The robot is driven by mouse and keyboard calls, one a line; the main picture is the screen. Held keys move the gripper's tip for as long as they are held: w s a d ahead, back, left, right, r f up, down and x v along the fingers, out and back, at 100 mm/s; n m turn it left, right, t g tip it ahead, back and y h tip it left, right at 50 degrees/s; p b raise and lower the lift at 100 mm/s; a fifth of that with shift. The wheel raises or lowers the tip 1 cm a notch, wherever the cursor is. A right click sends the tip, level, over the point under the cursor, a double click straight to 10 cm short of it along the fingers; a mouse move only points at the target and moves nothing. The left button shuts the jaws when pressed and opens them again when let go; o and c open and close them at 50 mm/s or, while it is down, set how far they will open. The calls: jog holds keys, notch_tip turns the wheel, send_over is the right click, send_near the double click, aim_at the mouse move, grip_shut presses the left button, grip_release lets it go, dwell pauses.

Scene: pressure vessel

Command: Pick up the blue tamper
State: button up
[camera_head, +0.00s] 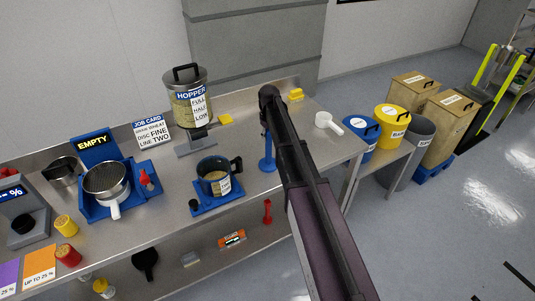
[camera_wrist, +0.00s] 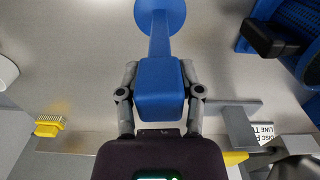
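The blue tamper (camera_head: 267,163) stands upright on the steel bench, right of the blue-based pot. My arm hides its upper part in the head view. In the wrist view, its blocky blue handle (camera_wrist: 160,88) lies between the two grey fingers of my gripper (camera_wrist: 160,72). The fingertips appear to touch the handle on both sides. The tamper's shaft and round disc (camera_wrist: 160,14) extend beyond the fingers. In the head view the fingers are hidden by my arm.
On the steel bench (camera_head: 330,155), a pot (camera_head: 215,180) on a blue base stands left of the tamper. Behind are a hopper (camera_head: 190,98) and a job card (camera_head: 151,130). A white scoop (camera_head: 329,123) lies to the right. Bench surface around the tamper is mostly clear.

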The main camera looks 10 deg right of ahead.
grip_shut()
jog(key=shift+r, duration=0.1)
jog(key=shift+r+p, duration=1.7)
jog(key=shift+p, duration=0.15)
jog(key=s+a+r+p, duration=0.1)
jog(key=s+a, duration=0.2)
jog(key=s, duration=1.2)
jog(key=shift+s+r, duration=0.2)
jog(key=shift+s, duration=0.15)
jog(key=shift+s+a, duration=0.1)
